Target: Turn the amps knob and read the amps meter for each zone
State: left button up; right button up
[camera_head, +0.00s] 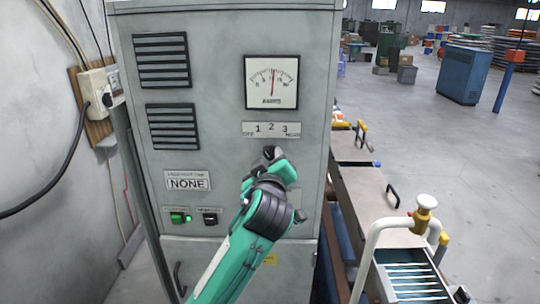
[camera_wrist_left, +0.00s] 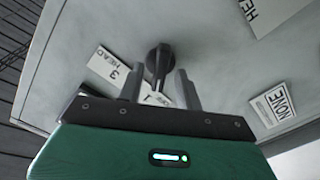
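The amps meter (camera_head: 271,90) is a square white dial on the grey cabinet, its red needle standing near the middle of the scale, almost upright. Below it is the zone label plate (camera_head: 271,129) marked 1, 2, 3. The dark round knob (camera_wrist_left: 160,57) shows in the left wrist view, its stem pointing down between the fingers. My left gripper (camera_wrist_left: 158,80) is open, with one finger on each side of the knob; I cannot tell whether they touch it. In the head view my left gripper (camera_head: 271,157) hides most of the knob. My right gripper is not in view.
A NONE plate (camera_head: 187,180) and a green button (camera_head: 177,217) sit lower on the cabinet. Vent slots are at upper left. A wall socket (camera_head: 95,95) with cables is at left.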

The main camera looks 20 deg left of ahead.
pick_arm(q)
jog(key=shift+w, duration=0.1)
jog(key=c, duration=0.6)
grip_shut()
jog(key=m, duration=0.3)
jog(key=shift+d+m+p, duration=0.1)
jog(key=shift+m+p, duration=0.25)
jog(key=shift+m, duration=0.05)
jog(key=shift+m+p, duration=0.45)
jog(key=shift+m, duration=0.95)
